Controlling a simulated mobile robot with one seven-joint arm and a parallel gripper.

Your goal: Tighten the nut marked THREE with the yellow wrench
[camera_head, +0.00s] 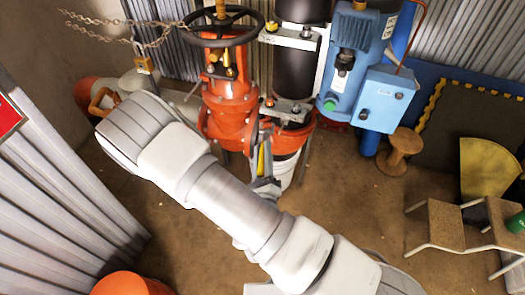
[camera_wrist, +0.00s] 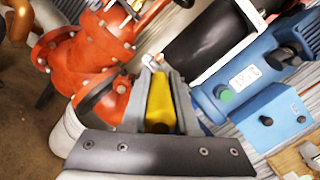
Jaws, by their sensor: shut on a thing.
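My gripper (camera_wrist: 160,100) is shut on the yellow wrench (camera_wrist: 160,112), which sticks out forward between the two grey fingers. In the head view my gripper (camera_head: 265,183) is partly hidden by my arm, and a short yellow part of the wrench (camera_head: 261,160) shows just right of the red valve. In the wrist view the wrench's far end lies close to a small metal fitting at the pipe; I cannot tell whether they touch. Small nuts sit on the upper bracket (camera_head: 290,37) and lower bracket (camera_head: 288,110) of the black pipe. No marking THREE is readable.
The red valve (camera_head: 228,90) with a black handwheel (camera_head: 222,25) stands left of the black pipe (camera_head: 296,70). A blue pump (camera_head: 351,55) and blue box (camera_head: 385,97) stand right.

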